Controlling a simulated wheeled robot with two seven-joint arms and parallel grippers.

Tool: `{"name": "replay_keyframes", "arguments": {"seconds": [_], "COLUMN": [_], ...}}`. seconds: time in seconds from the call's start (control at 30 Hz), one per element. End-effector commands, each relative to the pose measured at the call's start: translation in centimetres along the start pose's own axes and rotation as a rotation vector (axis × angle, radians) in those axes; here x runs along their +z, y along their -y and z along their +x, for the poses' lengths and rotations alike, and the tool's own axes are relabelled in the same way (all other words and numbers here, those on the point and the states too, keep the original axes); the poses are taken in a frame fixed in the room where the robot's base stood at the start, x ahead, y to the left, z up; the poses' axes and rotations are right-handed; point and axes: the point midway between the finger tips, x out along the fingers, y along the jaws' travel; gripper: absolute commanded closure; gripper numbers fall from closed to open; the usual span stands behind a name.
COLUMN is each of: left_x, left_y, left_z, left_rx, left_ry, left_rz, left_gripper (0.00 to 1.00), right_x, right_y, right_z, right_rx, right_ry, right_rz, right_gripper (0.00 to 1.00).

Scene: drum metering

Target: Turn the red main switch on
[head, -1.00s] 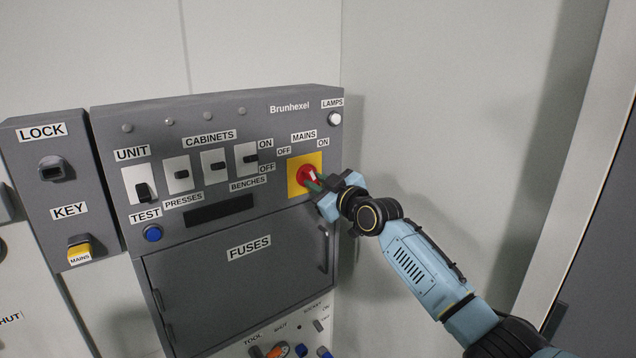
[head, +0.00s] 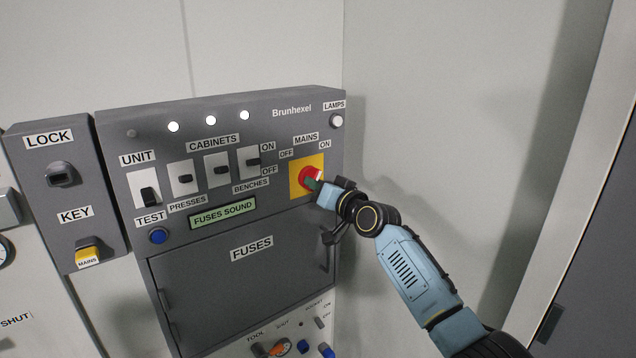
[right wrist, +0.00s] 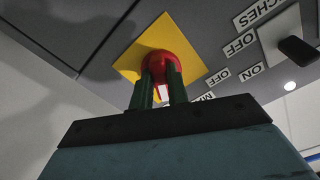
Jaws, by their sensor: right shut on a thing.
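The red main switch (head: 310,177) sits on a yellow square plate (head: 297,190) at the right of the grey Brunhexel panel (head: 240,116), under the MAINS label with OFF and ON marks. My right gripper (head: 316,184) is shut on the switch knob. In the right wrist view the two green fingers (right wrist: 160,88) clasp the red knob (right wrist: 162,64) from both sides, with a white mark showing between them. My left gripper is not in view.
Three lamps (head: 211,120) glow white along the panel top. The display (head: 222,212) reads FUSES SOUND. Cabinet switches (head: 217,169) stand left of the main switch. The fuse door (head: 250,265) with its handle is below. A bare wall (head: 430,120) is at the right.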

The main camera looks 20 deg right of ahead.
Motion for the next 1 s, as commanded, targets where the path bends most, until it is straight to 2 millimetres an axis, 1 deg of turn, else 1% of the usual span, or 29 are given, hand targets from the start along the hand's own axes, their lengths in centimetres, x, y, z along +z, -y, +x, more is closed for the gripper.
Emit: {"name": "replay_keyframes", "arguments": {"seconds": [0.2, 0.4, 0.63, 1.0], "left_x": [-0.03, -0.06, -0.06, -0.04], "left_y": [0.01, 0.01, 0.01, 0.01], "left_z": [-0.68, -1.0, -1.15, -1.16], "left_rx": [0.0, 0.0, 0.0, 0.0], "left_ry": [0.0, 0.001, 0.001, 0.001], "left_rz": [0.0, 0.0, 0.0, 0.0], "left_gripper": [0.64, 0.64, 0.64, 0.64], "right_x": [0.03, 0.06, 0.1, 0.11], "right_y": [0.15, 0.14, 0.16, 0.15], "right_z": [0.01, -0.01, 0.0, 0.0], "right_rx": [0.0, 0.001, 0.001, 0.001], "right_ry": [0.002, 0.003, 0.003, 0.003], "right_rz": [0.156, 0.25, 0.3, 0.31], "right_gripper": [1.0, 1.0, 1.0, 1.0]}}
